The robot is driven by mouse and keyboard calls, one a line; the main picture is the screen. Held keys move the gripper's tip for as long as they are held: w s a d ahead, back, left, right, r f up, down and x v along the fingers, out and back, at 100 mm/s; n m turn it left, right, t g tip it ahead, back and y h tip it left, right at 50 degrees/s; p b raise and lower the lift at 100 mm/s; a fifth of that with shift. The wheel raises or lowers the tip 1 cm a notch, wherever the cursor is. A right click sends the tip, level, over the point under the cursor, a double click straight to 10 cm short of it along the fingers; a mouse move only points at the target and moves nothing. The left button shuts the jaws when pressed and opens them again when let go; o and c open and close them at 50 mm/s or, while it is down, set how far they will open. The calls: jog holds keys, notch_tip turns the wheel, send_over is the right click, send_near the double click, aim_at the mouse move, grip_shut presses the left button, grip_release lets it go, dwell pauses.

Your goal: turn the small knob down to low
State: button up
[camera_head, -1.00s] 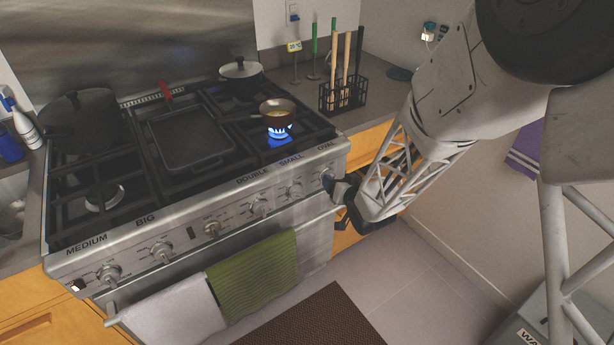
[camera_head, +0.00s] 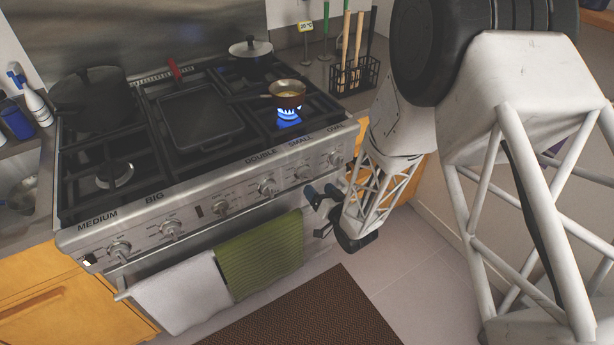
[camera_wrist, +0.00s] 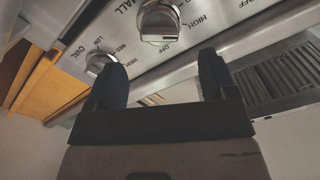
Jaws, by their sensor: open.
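The small knob (camera_head: 302,173) is a metal knob on the stove's front panel, under the SMALL label. In the wrist view, the small knob (camera_wrist: 158,20) is at the top centre, beside lettering ending in "ALL", with HIGH and OFF marks around it. I cannot tell its exact setting. My gripper (camera_head: 322,194) is open and empty, just in front of and below the knob in the head view. In the wrist view, my gripper (camera_wrist: 160,80) has its fingers spread on either side below the knob, apart from it.
The oval knob (camera_wrist: 97,62) is close by my left finger in the wrist view. The oven handle bar with a green towel (camera_head: 260,252) and a white towel (camera_head: 183,297) runs below the panel. A patterned mat (camera_head: 310,315) lies on the floor.

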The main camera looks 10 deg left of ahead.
aim_at(309, 178)
jog(key=shift+w+a, duration=0.1)
jog(key=shift+x, duration=3.7)
jog(key=shift+c, duration=0.4)
jog(key=c, duration=0.8)
jog(key=shift+c, duration=0.2)
